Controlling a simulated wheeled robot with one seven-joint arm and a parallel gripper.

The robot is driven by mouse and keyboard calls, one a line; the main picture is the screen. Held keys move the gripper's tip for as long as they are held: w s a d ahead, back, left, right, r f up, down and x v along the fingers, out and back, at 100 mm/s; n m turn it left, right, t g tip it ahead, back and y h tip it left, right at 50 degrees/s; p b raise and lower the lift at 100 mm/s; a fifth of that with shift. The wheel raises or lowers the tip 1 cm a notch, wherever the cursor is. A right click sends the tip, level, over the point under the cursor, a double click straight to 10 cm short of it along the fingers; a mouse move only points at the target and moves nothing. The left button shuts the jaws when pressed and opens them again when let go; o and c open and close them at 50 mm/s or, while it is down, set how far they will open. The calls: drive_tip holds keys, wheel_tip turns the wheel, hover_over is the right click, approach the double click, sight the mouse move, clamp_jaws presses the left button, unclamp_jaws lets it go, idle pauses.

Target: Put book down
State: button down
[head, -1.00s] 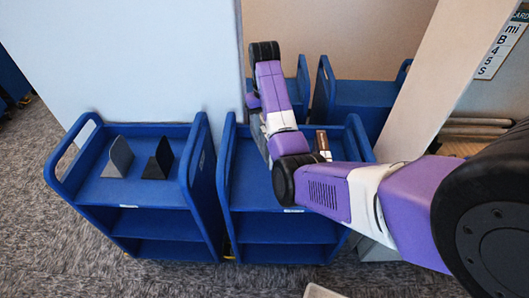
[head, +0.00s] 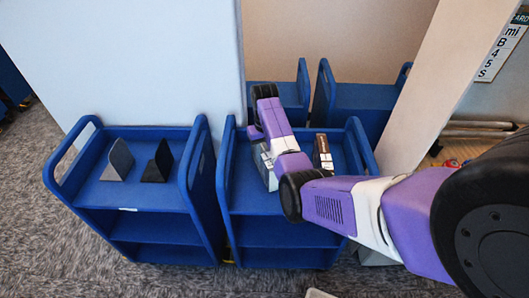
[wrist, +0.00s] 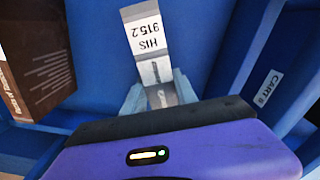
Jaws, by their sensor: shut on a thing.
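My gripper (wrist: 158,95) is shut on a thin grey book (wrist: 148,38) with a white spine label reading "HIS 915.2". In the wrist view its two fingers press on either side of the book's spine. In the head view my gripper (head: 264,158) is over the left part of the top shelf of the middle blue cart (head: 250,202), and the arm partly hides the book. I cannot tell whether the book touches the shelf.
A brown book (head: 322,153) stands on the same shelf, to the right; it also shows in the wrist view (wrist: 38,60). A left blue cart (head: 130,190) holds grey and black bookends (head: 157,163). More blue carts stand behind. A pale slanted panel (head: 408,105) is at right.

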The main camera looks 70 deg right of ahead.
drive_tip(key=shift+f, duration=0.15)
drive_tip(key=c, duration=1)
unclamp_jaws()
drive_tip(key=shift+o, duration=0.2)
wheel_tip(320, 180, up, 11)
drive_tip(key=shift+r, duration=0.1)
drive_tip(key=shift+r+p, duration=0.55)
drive_tip(key=shift+r, duration=0.05)
